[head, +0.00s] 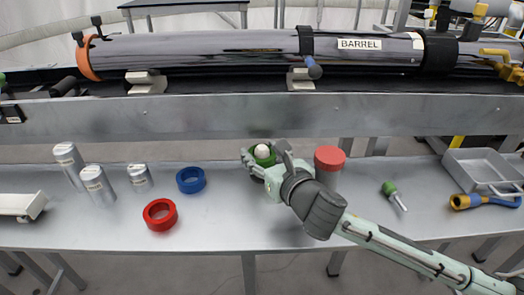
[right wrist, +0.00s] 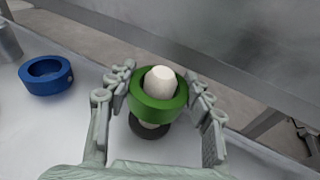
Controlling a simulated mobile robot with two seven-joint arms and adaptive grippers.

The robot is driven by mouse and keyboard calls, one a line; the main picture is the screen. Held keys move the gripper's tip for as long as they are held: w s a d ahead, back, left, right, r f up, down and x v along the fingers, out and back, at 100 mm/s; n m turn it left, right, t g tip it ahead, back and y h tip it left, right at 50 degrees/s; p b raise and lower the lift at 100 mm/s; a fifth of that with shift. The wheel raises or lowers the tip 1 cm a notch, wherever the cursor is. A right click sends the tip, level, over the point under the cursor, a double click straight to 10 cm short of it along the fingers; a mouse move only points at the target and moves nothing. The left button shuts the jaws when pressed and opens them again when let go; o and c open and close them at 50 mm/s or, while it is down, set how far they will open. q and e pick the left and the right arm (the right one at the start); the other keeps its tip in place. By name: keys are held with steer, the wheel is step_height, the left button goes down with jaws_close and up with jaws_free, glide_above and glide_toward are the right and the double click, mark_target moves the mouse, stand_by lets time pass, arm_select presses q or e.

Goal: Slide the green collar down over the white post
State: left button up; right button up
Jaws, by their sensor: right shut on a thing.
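The green collar (right wrist: 157,112) is around the white post (right wrist: 161,79), whose rounded top shows through the ring in the right wrist view. A bit of white shows beneath the collar, above a dark round base (right wrist: 148,130), so the collar sits above the base. My right gripper (right wrist: 160,100) has its fingers on both sides of the collar and is shut on it. In the head view, my right gripper (head: 264,160), the collar (head: 265,161) and the post's top (head: 262,150) show near the table's back edge. My left gripper is not in view.
A blue ring (head: 191,180) and a red ring (head: 160,214) lie to the left, with several grey cylinders (head: 98,185) beyond. A green-handled tool (head: 393,194) and grey tray (head: 482,172) are farther right.

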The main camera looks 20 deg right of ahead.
steer(key=shift+f+b, duration=0.9)
steer(key=shift+f, duration=0.8)
steer(key=o, duration=1.3)
steer(key=shift+r, duration=0.1)
step_height(320, 180, up, 10)
steer(key=shift+f, duration=0.1)
